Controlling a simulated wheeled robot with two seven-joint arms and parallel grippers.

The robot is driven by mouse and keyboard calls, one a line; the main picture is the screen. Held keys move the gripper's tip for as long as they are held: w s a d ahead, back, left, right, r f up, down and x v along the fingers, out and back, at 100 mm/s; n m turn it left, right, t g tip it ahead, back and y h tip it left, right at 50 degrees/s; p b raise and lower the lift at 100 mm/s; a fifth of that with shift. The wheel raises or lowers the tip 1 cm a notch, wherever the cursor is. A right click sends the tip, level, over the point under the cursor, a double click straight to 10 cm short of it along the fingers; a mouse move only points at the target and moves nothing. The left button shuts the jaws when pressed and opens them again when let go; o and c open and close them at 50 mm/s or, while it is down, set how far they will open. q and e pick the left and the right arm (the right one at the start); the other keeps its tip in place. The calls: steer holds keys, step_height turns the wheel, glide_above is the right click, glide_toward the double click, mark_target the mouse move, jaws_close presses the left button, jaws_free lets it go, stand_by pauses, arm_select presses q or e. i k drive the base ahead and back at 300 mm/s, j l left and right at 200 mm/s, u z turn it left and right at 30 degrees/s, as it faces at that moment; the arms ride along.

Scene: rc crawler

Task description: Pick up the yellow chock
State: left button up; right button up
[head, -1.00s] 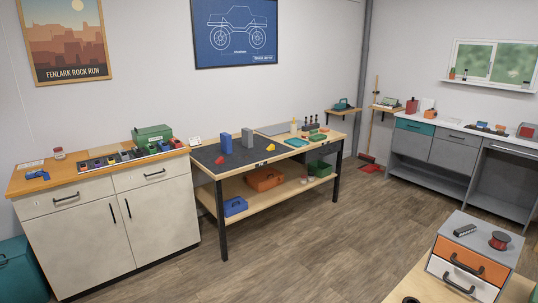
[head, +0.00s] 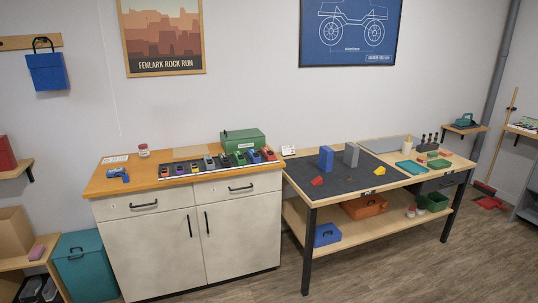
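A small yellow chock (head: 380,170) lies on the dark mat (head: 336,181) of the wooden workbench, right of centre in the head view. A red chock (head: 317,181) lies on the same mat to its left. A blue upright block (head: 326,159) and a grey upright block (head: 351,155) stand behind and between them. Neither of my grippers shows in the head view, and the bench is some distance away.
An orange-topped cabinet (head: 206,231) with a row of small cars stands left of the bench. A teal bin (head: 86,268) is at its left. Wood floor (head: 400,265) is clear before the bench. The lower shelf holds an orange toolbox (head: 364,206) and a blue box (head: 327,235).

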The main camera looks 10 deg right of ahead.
mark_target(381, 170)
steer(key=i+l+z, duration=0.1)
steer(key=i+z, duration=0.8)
steer(key=i+j+z, duration=0.3)
steer(key=i+z, duration=0.15)
steer(key=i+l+z, duration=0.3)
steer(key=i, duration=0.4)
steer(key=i+z, duration=0.3)
steer(key=i, duration=0.4)
